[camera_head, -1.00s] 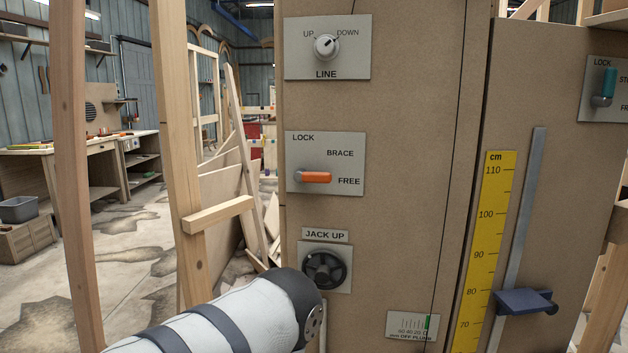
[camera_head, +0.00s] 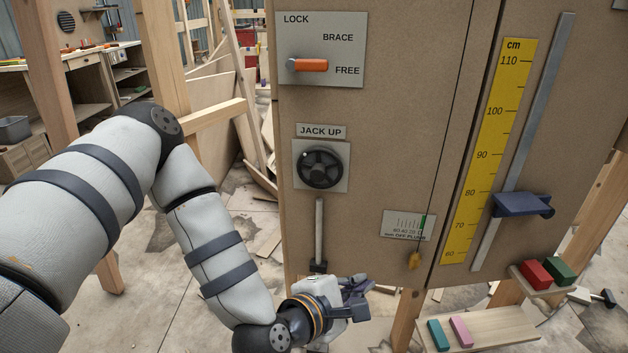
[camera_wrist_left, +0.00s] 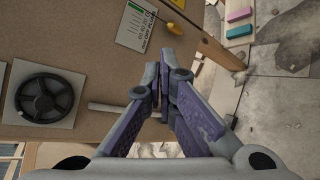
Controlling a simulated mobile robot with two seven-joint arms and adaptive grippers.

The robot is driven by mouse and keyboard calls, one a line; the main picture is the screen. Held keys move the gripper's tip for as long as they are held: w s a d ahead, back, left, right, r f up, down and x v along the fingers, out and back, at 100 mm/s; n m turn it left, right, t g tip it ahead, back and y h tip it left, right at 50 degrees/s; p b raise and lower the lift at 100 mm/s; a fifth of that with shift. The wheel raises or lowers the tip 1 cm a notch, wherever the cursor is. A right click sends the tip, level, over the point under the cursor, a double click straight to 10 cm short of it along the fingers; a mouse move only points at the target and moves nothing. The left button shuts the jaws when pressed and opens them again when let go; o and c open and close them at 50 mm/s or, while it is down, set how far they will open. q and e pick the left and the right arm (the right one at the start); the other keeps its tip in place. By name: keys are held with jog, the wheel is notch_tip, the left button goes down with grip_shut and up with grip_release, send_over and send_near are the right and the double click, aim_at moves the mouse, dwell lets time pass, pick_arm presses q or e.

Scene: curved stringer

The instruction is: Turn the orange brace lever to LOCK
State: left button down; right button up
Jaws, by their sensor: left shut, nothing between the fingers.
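The orange brace lever (camera_head: 308,65) is on a grey plate (camera_head: 345,72) high on the brown panel in the head view. It lies horizontal, its free end pointing right toward FREE; LOCK is printed at the plate's upper left and BRACE at its right. My left gripper (camera_head: 361,298) is low in front of the panel, below the JACK UP wheel and well below the lever, touching neither. In the left wrist view its fingers (camera_wrist_left: 164,85) are shut together and empty. The lever is outside the wrist view. My right gripper is not in view.
A black JACK UP wheel (camera_head: 320,168) sits below the lever plate. A yellow cm scale (camera_head: 490,150) and a blue slider (camera_head: 522,205) are to the right. Colored blocks lie on boards at lower right. A timber post (camera_head: 181,60) stands left of the panel.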

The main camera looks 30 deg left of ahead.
aim_at(307, 65)
pick_arm(q)
jog(key=w+a+r+n+t+y, duration=0.2)
jog(key=a+r+n+y, duration=0.3)
jog(key=r, duration=0.5)
jog(key=w+a+r+n+t+y+b, duration=0.1)
jog(key=w+a+r+n+t+y, duration=0.2)
jog(key=a+r+n, duration=0.7)
jog(key=w+n+y, duration=0.1)
jog(key=n+y, duration=0.1)
jog(key=shift+w+a+r+n+t, duration=0.2)
jog(key=shift+a+n+t, duration=0.05)
jog(key=shift+n+t, duration=0.05)
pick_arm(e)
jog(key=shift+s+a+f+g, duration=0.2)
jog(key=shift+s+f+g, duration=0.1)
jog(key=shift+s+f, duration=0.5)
pick_arm(q)
jog(key=shift+w, duration=0.1)
jog(key=x, duration=0.9)
jog(key=shift+w+a+r, duration=0.15)
jog(key=shift+w+a, duration=0.05)
jog(key=shift+w, duration=0.1)
jog(key=shift+r+p, duration=1.1)
jog(key=shift+r, duration=0.9)
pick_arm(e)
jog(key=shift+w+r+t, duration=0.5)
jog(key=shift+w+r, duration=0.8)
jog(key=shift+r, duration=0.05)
